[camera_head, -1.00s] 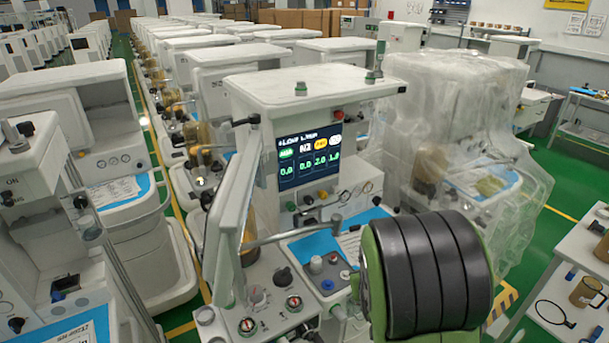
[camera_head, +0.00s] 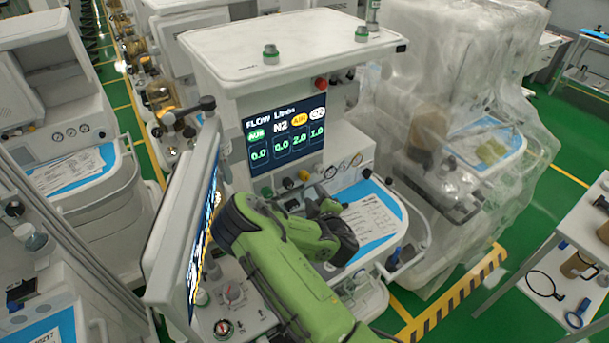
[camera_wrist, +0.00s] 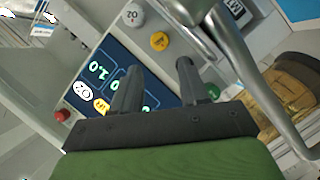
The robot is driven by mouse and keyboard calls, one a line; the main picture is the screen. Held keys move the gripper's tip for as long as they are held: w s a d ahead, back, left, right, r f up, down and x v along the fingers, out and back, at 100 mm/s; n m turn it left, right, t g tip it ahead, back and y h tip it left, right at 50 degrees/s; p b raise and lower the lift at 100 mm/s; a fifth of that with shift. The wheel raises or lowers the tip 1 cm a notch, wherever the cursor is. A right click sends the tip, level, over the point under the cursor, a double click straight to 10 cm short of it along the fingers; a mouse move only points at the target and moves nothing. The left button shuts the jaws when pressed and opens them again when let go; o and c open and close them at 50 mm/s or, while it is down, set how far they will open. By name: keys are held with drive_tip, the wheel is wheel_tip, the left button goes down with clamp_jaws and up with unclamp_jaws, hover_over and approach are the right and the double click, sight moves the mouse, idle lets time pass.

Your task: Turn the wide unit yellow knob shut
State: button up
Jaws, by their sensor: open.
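The wide unit (camera_head: 290,52) is a white anaesthesia cart with a lit flow screen (camera_head: 287,135) in the head view. In the wrist view a round yellow knob (camera_wrist: 159,41) sits on its pale panel, just beyond the gap between my fingertips and apart from them. A white knob marked O2 (camera_wrist: 132,14) is beside it. My gripper (camera_wrist: 158,68) is open and empty, its two dark fingers pointing toward the panel. In the head view my gripper (camera_head: 330,207) is in front of the panel below the screen.
A metal bar (camera_wrist: 265,85) crosses close at the right of the wrist view. A monitor on an arm (camera_head: 190,225) stands left of my arm. A work surface with blue cover and papers (camera_head: 378,222) lies below the panel. A plastic-wrapped cart (camera_head: 470,70) stands at right.

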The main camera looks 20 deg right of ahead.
sight(306, 178)
drive_tip(key=x, duration=1.1)
drive_tip(key=shift+w+d+f, duration=0.1)
drive_tip(key=shift+w, duration=0.2)
drive_tip(key=shift+s, duration=0.1)
drive_tip(key=shift+c, duration=0.2)
drive_tip(key=c, duration=0.7)
